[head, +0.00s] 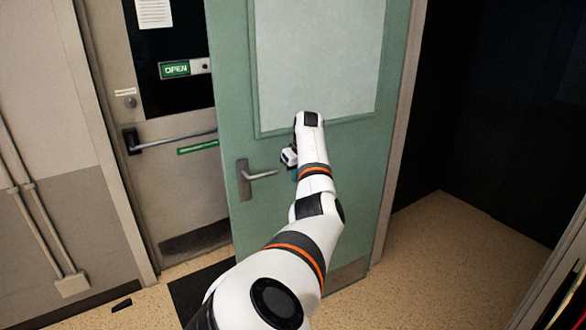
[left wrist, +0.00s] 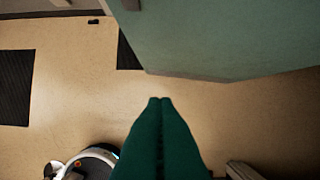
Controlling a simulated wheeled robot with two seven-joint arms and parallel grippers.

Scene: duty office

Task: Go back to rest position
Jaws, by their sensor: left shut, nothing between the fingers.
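My left arm reaches up the middle of the head view, in front of a green door (head: 228,100). My left gripper (head: 294,174) is mostly hidden behind the wrist; only a small teal part shows, just right of the lever handle (head: 262,176) in the picture. I cannot tell its distance from the door from this view. In the left wrist view the dark green fingers (left wrist: 160,100) are shut together with nothing between them, above the floor, and the door's lower part (left wrist: 220,35) is beyond them. My right gripper is not in view.
A grey door (head: 180,190) with a push bar (head: 175,142) and an OPEN sign (head: 175,69) stands behind on the left. A dark mat (head: 195,290) lies at the green door's foot. Bare tan floor (head: 440,260) is at the right, before a dark area.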

